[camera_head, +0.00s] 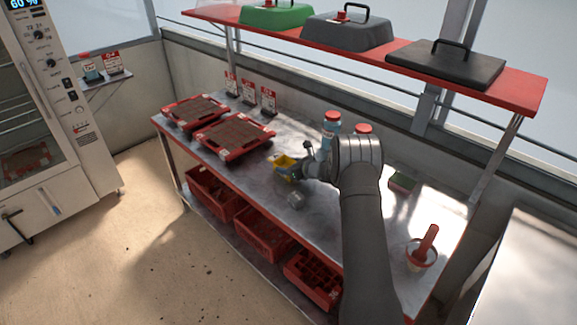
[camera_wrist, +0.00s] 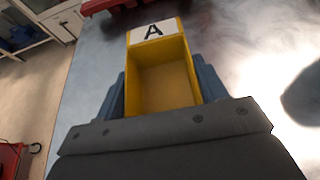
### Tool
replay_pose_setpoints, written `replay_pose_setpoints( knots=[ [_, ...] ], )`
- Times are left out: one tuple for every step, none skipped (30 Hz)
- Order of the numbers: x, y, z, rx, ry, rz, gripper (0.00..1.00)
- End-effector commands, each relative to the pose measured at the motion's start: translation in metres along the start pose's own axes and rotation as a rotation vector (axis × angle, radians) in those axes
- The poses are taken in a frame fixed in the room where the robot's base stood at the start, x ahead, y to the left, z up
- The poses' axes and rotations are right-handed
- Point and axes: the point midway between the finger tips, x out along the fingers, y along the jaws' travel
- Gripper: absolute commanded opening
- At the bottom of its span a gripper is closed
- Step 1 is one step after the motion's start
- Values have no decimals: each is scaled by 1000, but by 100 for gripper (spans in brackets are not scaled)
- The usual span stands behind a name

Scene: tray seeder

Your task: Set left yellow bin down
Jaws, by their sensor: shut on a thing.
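The yellow bin (camera_head: 285,163) is in my gripper over the steel bench, right of the nearer soil tray. In the wrist view the yellow bin (camera_wrist: 163,75) looks empty and carries a white label with the letter A. My gripper (camera_head: 290,170) is shut on it; in the wrist view its blue fingers (camera_wrist: 160,92) press on both sides of the bin. I cannot tell whether the bin's base touches the bench top. My own arm hides part of the bench on the right.
Two red trays of soil, a far one (camera_head: 195,111) and a nearer one (camera_head: 234,136), lie on the left of the bench (camera_head: 245,176). A small grey object (camera_head: 295,200) lies near the front edge. Red-capped bottles (camera_head: 331,125) stand behind my gripper. A red shelf (camera_head: 400,48) hangs above.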

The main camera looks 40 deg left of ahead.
Motion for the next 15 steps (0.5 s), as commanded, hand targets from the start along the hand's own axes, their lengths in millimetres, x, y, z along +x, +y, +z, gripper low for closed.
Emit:
replay_pose_setpoints(
  knots=[
    [0,0,-1,0,0,0,69],
    [0,0,-1,0,0,0,75],
    [0,0,-1,0,0,0,83],
    [0,0,-1,0,0,0,87],
    [0,0,-1,0,0,0,87],
    [0,0,-1,0,0,0,87],
    [0,0,-1,0,0,0,87],
    [0,0,-1,0,0,0,87],
    [0,0,-1,0,0,0,87],
    [0,0,-1,0,0,0,87],
    [0,0,-1,0,0,0,87],
    [0,0,0,0,0,0,87],
    [0,0,1,0,0,0,87],
    [-1,0,2,-1,0,0,87],
    [-3,0,2,0,0,0,87]
  ],
)
